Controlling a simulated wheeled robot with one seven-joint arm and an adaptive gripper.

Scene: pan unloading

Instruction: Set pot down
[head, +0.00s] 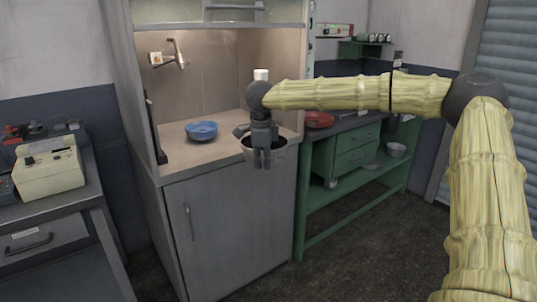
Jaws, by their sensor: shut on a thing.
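The grey metal pot (279,154) is at the front right corner of the grey cabinet's pale counter (180,163). Its dark inside shows at the rim, and my gripper hides its middle. My gripper (262,160) points down in front of the pot and is shut on it, seemingly at the near wall. The pot looks about upright and overlaps the counter's front edge in the picture. I cannot tell whether its base touches anything.
A blue bowl (201,131) sits on the counter, left of the pot. A tap (176,56) is on the back wall. A green workbench (350,155) stands at right with a red bowl (319,120) on top. A beige device (48,171) is at left.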

